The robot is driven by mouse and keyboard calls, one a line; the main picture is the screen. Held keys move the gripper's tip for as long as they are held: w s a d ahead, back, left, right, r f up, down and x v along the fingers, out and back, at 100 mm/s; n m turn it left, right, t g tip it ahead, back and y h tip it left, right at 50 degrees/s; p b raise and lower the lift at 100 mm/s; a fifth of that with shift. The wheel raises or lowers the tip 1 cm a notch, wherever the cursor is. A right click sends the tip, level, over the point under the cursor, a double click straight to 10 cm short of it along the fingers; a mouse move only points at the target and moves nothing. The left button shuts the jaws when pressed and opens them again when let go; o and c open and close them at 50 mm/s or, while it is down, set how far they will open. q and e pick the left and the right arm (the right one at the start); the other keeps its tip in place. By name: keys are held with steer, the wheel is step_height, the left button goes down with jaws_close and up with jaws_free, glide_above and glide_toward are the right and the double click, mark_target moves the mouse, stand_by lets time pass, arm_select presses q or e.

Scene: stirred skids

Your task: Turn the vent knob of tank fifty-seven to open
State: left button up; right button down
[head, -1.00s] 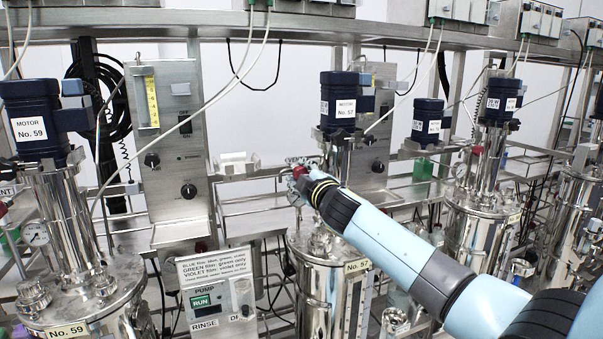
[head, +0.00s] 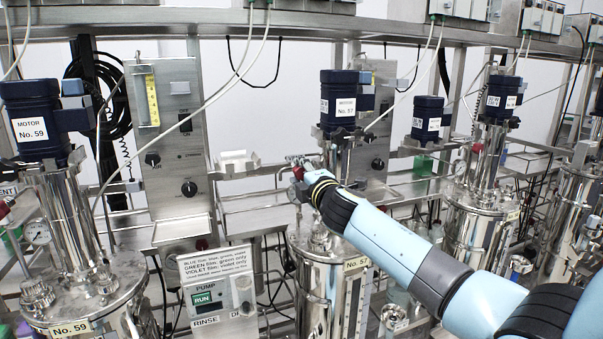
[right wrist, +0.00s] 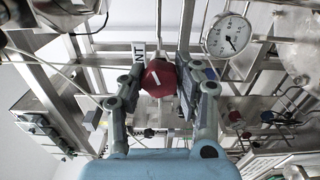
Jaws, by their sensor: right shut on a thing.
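Tank No. 57 (head: 315,262) is a shiny steel vessel in the middle of the head view, with a blue motor labelled No. 57 (head: 340,100) above it. The red vent knob (right wrist: 160,78) shows between the fingers in the right wrist view, with a white pointer line on its face. A label (right wrist: 112,104) reading "NT", partly covered by a finger, is beside it. My right gripper (right wrist: 161,60) is shut on the knob, one finger on each side. In the head view the right gripper (head: 305,167) is small and partly hidden by its own wrist. My left gripper is out of view.
A round pressure gauge (right wrist: 229,35) is close to the right finger in the right wrist view. Tank No. 59 (head: 85,300) stands at the left. A pump box (head: 218,290) is left of tank No. 57. Hanging cables and rails crowd the space behind.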

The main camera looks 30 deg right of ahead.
steer(key=shift+f, duration=0.1)
steer(key=c, duration=0.9)
jaws_free()
steer(key=v, duration=1.2)
